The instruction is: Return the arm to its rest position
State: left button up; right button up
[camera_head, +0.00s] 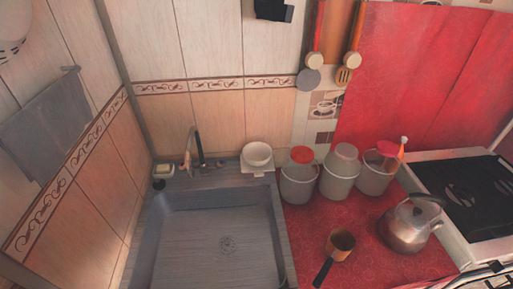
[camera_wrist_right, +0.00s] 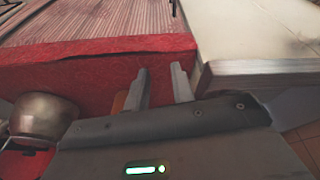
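My right gripper (camera_wrist_right: 160,80) shows in the right wrist view. Its two grey fingers are apart, with only red cloth visible between them. It is near the front edge of the red oilcloth counter (camera_wrist_right: 65,70). An orange-brown patch shows just left of the left finger; I cannot tell what it is. In the head view, a dark and pale piece shows at the bottom right corner, too cut off to identify. My left gripper is not in view.
A stove (camera_head: 465,195) is at right, a grey sink (camera_head: 215,240) at left. A rounded metal vessel (camera_wrist_right: 42,118) shows left of the fingers.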

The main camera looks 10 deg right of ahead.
notch_tip(320, 180, down, 27)
jog(key=s+g+b, duration=0.1)
jog(key=s+b, duration=0.1)
jog(key=b, duration=0.3)
jog(key=s+d+f+g+b, duration=0.1)
jog(key=s+d+f+b, duration=0.2)
jog(key=s+f, duration=1.3)
notch_tip(320, 180, down, 4)
jog(key=shift+s+r+b, duration=0.2)
jog(key=shift+s+b, duration=0.05)
jog(key=shift+b, duration=0.1)
